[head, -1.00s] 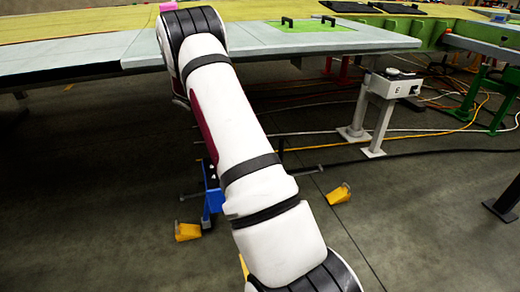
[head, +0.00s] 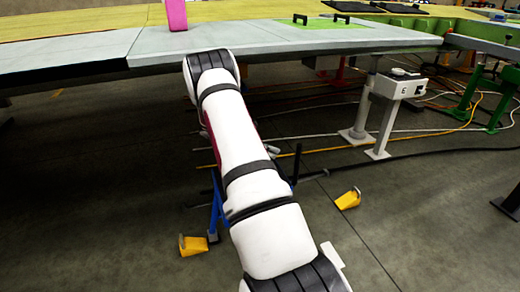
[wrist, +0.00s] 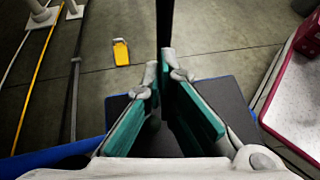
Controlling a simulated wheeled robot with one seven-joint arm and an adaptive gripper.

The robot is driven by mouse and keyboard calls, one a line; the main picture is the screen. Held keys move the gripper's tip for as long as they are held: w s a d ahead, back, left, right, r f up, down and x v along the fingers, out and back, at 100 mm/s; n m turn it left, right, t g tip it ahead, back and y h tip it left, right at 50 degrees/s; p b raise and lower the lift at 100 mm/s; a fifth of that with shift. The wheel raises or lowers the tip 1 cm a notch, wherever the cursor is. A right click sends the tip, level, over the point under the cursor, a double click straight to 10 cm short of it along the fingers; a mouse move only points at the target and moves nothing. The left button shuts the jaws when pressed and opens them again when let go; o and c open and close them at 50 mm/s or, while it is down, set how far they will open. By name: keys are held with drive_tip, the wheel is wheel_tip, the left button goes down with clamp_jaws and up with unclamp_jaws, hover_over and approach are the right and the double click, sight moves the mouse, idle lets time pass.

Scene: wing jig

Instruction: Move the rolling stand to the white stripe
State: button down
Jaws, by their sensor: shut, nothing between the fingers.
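The rolling stand is mostly hidden behind my arm in the head view; its blue frame (head: 217,212) and dark bars show low, under the wing edge. In the wrist view, a blue edge (wrist: 55,160) and dark flat surfaces show below my gripper. A dark upright post (wrist: 164,22) stands just beyond the fingertips; whether it touches them is unclear. My gripper (wrist: 160,66) has teal pads and is shut and empty, with tips close together. It is hidden in the head view. A small white strip (head: 333,256) shows beside my arm; I cannot tell whether it is the stripe.
Yellow wedges (head: 193,245) (head: 348,199) lie on the floor around the stand. The wing panel (head: 290,50) overhangs it. A grey support with a white box (head: 397,84) and cables stand to the right. A red-edged pale surface (wrist: 297,105) is close at right in the wrist view.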

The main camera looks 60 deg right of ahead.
drive_tip(key=s+d, duration=0.1)
drive_tip(key=s, duration=0.1)
drive_tip(key=s+d+f+b, duration=0.1)
drive_tip(key=s+d, duration=0.1)
drive_tip(key=shift+s+d, duration=0.15)
drive_tip(key=shift+d, duration=0.1)
drive_tip(key=shift+d, duration=0.1)
